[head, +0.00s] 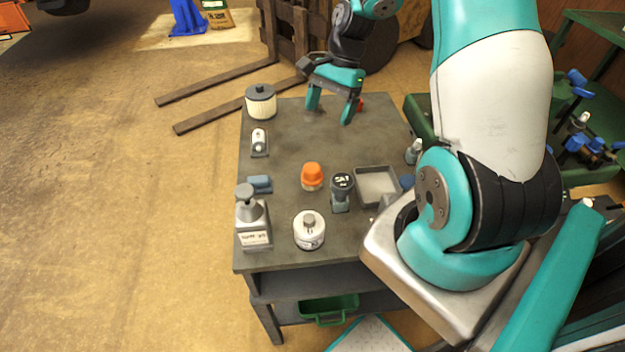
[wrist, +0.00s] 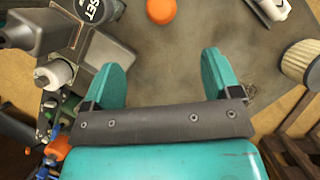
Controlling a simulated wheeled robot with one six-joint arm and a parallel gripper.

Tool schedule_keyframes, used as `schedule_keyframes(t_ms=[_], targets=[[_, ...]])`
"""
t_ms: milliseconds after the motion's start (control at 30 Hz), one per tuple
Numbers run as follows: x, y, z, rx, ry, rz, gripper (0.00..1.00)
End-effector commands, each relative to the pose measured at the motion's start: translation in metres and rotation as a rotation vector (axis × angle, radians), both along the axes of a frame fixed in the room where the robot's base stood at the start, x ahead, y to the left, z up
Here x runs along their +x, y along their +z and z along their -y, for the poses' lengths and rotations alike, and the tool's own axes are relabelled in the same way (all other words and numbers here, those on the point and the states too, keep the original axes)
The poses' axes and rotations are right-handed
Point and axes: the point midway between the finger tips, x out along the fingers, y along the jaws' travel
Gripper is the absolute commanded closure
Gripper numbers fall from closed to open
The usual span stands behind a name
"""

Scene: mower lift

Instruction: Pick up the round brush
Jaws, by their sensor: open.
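I cannot make out the round brush with certainty in either view. My gripper (head: 330,114) is open and empty, pointing down over the far part of the dark workbench (head: 285,160). In the wrist view its two teal fingers (wrist: 160,60) stand wide apart with bare bench top between them. A small orange-red thing (head: 361,103) shows beside the right finger in the head view, partly hidden. A dark, wispy patch (wrist: 252,92) lies just right of the right finger in the wrist view; I cannot tell what it is.
A pleated filter (head: 260,103), orange cap (head: 312,176), black-topped tool (head: 341,193), grey tray (head: 377,184), white round can (head: 309,231), grey can (head: 253,225) and blue block (head: 260,184) stand on the bench. Pallet forks (head: 215,82) lie behind.

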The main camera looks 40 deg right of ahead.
Motion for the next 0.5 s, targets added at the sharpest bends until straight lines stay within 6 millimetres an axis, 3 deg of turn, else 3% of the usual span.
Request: schedule_keyframes(t_ms=[500], targets=[[-0.009,-0.095,-0.035,0.002,-0.019,-0.014,0.17]])
